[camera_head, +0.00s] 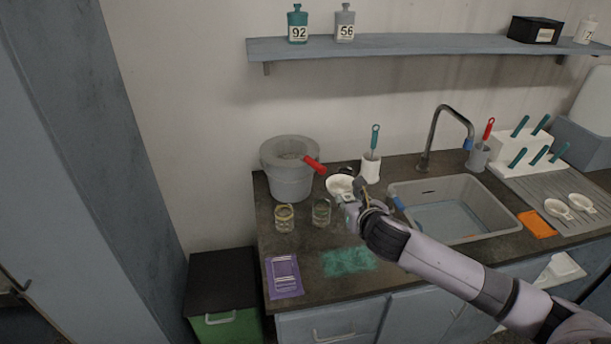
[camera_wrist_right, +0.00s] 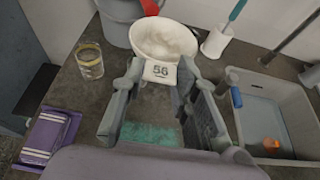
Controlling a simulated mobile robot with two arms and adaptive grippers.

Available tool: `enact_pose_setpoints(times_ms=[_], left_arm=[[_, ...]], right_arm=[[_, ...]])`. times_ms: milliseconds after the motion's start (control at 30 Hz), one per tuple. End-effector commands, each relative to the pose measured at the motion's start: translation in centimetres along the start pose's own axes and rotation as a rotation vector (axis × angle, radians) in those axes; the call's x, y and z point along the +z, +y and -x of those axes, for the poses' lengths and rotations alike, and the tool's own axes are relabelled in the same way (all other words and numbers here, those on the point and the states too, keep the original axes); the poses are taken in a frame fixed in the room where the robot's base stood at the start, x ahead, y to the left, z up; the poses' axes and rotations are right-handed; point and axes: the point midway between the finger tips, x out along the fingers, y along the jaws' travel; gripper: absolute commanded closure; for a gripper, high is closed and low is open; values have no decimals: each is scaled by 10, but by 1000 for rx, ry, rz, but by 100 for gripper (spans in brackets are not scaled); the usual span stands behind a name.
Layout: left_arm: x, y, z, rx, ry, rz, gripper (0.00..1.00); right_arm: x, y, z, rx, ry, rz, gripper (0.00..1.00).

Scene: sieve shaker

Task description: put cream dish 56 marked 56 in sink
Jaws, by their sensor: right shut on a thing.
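The cream dish marked 56 (camera_wrist_right: 165,40) is a round bowl with a flat labelled tab. It also shows in the head view (camera_head: 340,186), above the counter left of the sink. My right gripper (camera_wrist_right: 160,82) is shut on its tab, which lies between the fingertips; the gripper also shows in the head view (camera_head: 354,197). The sink (camera_head: 400,187) is a grey basin to the right of the dish, with some bluish water in it; it also shows in the right wrist view (camera_wrist_right: 243,118). My left gripper is not in view.
A grey bucket (camera_head: 290,180) with a red-handled tool stands behind left. Two glass beakers (camera_head: 284,218) stand in front of it. A brush holder (camera_head: 371,170) stands behind the dish. A curved tap (camera_head: 432,135) rises behind the sink. An orange sponge (camera_head: 537,224) lies right of the sink.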

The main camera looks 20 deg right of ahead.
Motion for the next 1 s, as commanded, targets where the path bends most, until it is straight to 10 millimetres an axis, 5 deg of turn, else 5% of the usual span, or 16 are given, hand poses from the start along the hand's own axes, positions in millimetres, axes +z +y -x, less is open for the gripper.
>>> enact_pose_setpoints(times_ms=[167, 333, 700, 1000], left_arm=[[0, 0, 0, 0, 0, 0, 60], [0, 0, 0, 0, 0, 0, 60], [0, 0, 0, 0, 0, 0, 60], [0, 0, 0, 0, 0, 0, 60]], right_arm=[[6, 3, 3, 2, -2, 0, 100], [32, 33, 19, 25, -10, 6, 100], [103, 138, 124, 163, -12, 66, 100], [111, 159, 169, 220, 1, 90, 100]])
